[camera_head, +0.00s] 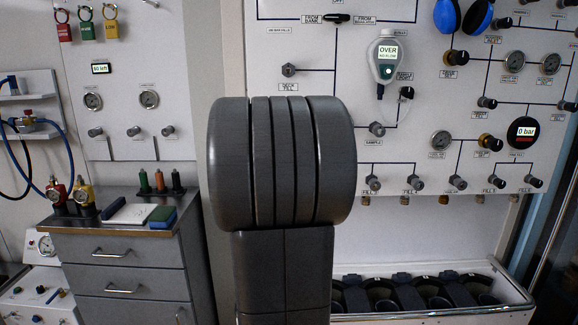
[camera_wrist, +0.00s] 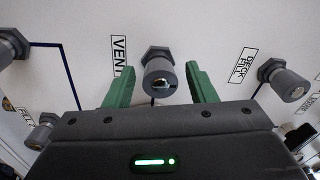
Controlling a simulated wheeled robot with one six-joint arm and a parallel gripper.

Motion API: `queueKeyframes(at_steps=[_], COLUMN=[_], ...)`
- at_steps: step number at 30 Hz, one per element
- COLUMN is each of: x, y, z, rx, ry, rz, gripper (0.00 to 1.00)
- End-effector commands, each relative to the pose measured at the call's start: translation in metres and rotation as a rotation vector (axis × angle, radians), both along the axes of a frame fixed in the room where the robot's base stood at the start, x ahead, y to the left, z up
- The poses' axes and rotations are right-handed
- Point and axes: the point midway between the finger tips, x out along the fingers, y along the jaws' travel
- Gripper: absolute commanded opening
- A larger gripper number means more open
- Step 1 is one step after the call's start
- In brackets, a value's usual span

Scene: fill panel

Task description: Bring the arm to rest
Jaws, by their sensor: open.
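My gripper (camera_wrist: 159,68) shows in the wrist view with two green fingers apart and nothing gripped. A grey fitting (camera_wrist: 158,78) beside the VENT label (camera_wrist: 119,56) appears between the fingers. Clear gaps show on both sides of it; I cannot tell how deep the fingers reach past it. In the head view my large dark arm link (camera_head: 282,165) stands upright in the middle. It hides part of the panel, and my gripper does not show there.
The white fill panel (camera_head: 350,60) carries several valves and gauges. A DECK FILL fitting (camera_wrist: 290,85) is right of my fingers, another fitting (camera_wrist: 8,45) left. A grey drawer cabinet (camera_head: 120,255) stands left; a rack of dark cylinders (camera_head: 430,290) sits low at right.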

Motion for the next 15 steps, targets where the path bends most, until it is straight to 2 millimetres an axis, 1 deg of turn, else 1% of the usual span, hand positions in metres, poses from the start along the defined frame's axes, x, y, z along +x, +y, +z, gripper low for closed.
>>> queueKeyframes(at_steps=[3,6,10,15], x=[0.0,-0.0001,-0.0001,0.0], y=[0.0001,0.0001,0.0,0.0], z=[-0.0008,-0.0007,-0.0003,0.0001], rx=[-0.165,-0.292,-0.415,-0.5], ry=[0.0,0.001,0.002,0.001], rz=[0.0,0.0,0.001,0.0], gripper=[0.51,0.51,0.51,0.51])
